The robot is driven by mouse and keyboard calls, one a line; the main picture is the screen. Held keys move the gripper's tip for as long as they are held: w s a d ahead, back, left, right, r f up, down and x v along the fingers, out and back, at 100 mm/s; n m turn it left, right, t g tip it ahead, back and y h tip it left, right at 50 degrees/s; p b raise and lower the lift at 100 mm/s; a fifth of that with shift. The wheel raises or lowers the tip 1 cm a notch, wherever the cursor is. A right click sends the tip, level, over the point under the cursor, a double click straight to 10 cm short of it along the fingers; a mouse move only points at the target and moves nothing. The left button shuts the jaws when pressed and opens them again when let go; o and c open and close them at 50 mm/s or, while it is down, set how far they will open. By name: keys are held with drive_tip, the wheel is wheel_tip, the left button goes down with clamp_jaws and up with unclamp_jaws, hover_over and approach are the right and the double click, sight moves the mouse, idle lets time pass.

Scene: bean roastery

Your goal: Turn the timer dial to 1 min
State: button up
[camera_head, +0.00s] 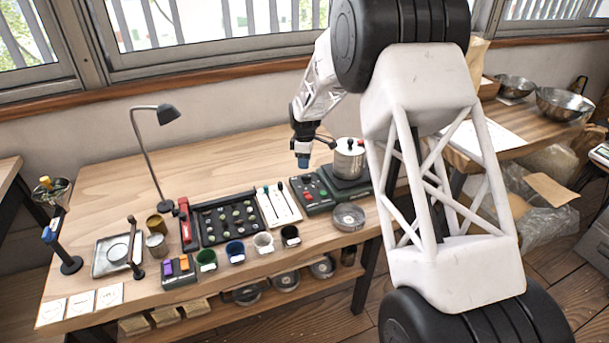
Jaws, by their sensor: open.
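A dark green control box (313,192) stands near the back right of the table. Small red, green and dark controls are on its top. The timer dial is too small to tell apart from the other controls, and its setting cannot be read. My gripper (303,162) points down above and a little behind the control box, apart from it. Its blue tip is empty, and its fingers are too small to show clearly.
A lidded metal pot (349,158) stands on a dark base right of the control box. A metal bowl (348,216) lies in front. A white tray (279,206) and a black tray of small pieces (205,239) are left. The table's back middle is clear.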

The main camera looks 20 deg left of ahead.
sight(306, 178)
drive_tip(key=shift+f, duration=3.3)
drive_tip(key=shift+c, duration=0.3)
clamp_jaws()
